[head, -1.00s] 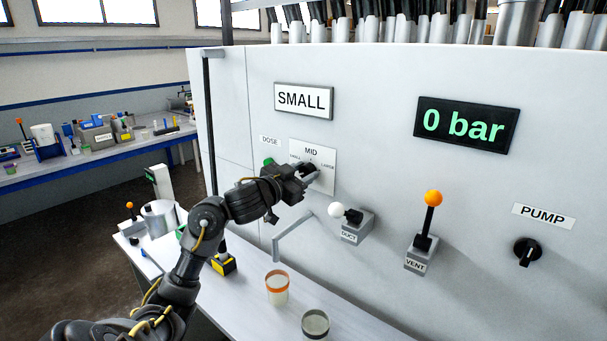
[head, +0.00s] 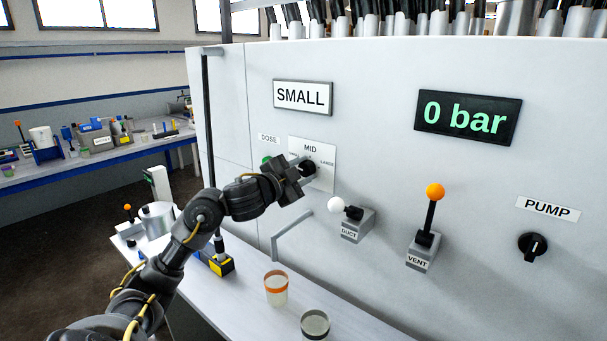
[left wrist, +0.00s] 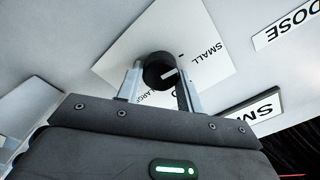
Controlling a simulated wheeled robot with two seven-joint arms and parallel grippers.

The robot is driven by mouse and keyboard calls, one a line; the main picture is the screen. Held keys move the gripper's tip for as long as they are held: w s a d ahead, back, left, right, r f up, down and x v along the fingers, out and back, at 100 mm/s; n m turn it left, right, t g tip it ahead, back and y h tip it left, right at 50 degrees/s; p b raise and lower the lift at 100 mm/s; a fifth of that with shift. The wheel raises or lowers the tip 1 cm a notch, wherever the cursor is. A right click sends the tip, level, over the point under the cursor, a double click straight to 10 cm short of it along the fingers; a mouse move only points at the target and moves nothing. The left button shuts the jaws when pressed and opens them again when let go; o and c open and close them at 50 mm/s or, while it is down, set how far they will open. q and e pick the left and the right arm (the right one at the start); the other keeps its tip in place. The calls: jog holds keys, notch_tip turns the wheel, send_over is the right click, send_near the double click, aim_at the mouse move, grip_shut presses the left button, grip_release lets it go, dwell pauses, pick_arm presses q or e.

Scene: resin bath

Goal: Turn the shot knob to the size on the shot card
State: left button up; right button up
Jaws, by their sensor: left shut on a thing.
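The shot card (head: 303,97) on the white panel reads SMALL. The black shot knob (head: 307,168) sits on a white plate (head: 326,152) with MID at its top and LARGE to its right. My left gripper (head: 302,169) is at the knob, its fingers on either side. In the left wrist view the knob (left wrist: 158,70) is between the two fingertips, and the gripper is shut on it. A white mark shows on the knob's lower right there; SMALL is up and right of it. I cannot tell exactly which size it points to. My right gripper is not in view.
Right of the knob are the white-balled DUCT lever (head: 345,211), the orange-balled VENT lever (head: 431,215) and the PUMP knob (head: 532,245). The display (head: 468,124) reads 0 bar.

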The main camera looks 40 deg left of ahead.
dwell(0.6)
pick_arm(q)
jog(key=o, duration=1)
jog(key=s+b, duration=0.1)
jog(key=s, duration=0.9)
jog(key=shift+s+b, duration=0.4)
jog(key=shift+d, duration=0.1)
jog(key=shift+d, duration=0.1)
